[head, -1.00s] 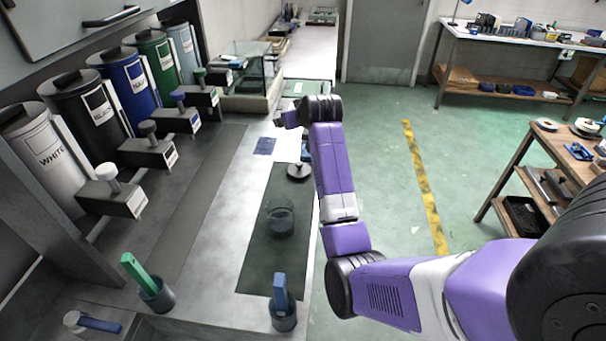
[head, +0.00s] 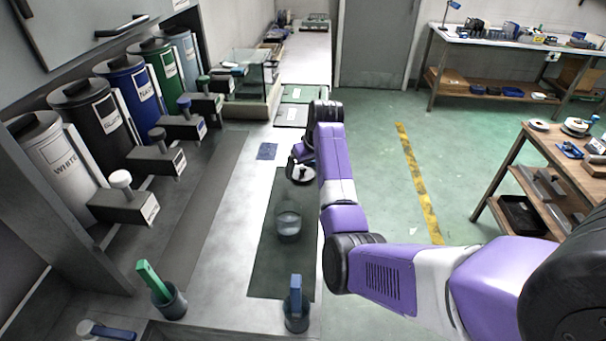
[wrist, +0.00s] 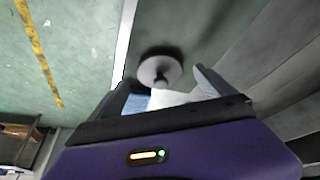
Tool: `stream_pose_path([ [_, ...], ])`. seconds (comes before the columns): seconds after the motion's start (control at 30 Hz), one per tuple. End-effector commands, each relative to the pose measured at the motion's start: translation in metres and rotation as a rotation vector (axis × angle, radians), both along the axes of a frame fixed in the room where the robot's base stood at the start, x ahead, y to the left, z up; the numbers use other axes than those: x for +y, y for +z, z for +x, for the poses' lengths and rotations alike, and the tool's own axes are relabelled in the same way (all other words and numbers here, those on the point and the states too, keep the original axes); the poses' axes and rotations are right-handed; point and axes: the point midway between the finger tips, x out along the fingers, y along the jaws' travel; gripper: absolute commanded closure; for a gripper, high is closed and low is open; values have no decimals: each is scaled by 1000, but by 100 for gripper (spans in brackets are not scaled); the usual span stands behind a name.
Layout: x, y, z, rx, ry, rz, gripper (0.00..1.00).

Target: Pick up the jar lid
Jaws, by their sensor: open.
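The jar lid (head: 302,175) is a pale grey disc with a knob, at the far end of the dark mat (head: 268,272) on the bench. My gripper (head: 292,165) is beside and above it in the head view, partly covering it. In the wrist view the lid (wrist: 158,68) lies beyond the fingertips, roughly centred between them. My gripper (wrist: 161,84) is open and empty, with a finger on each side. I cannot tell the exact height of the fingers over the lid.
A row of labelled canisters (head: 98,122) with dispensers lines the left. Cups with a green-handled tool (head: 156,284) and a blue-handled tool (head: 296,300) stand at the near edge. A small blue pad (head: 267,151) lies left of my gripper. Open floor is to the right.

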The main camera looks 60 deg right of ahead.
Motion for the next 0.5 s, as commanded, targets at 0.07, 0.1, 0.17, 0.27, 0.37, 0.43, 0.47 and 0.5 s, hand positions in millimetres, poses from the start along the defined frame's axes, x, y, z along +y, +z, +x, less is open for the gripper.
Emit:
stream_pose_path([
  [0.07, -3, -11, 3, 2, 0, 2, 7],
  [0.1, -4, -15, 5, 1, -1, 2, 7],
  [0.17, -5, -21, 6, 0, -1, 2, 7],
  [0.27, -6, -25, 8, 0, -1, 0, 7],
  [0.37, -6, -25, 8, -1, -1, 0, 7],
  [0.43, -6, -25, 8, -1, -1, 0, 7],
  [0.47, -6, -25, 8, -1, -1, 0, 7],
  [0.5, -6, -25, 8, -1, -1, 0, 13],
])
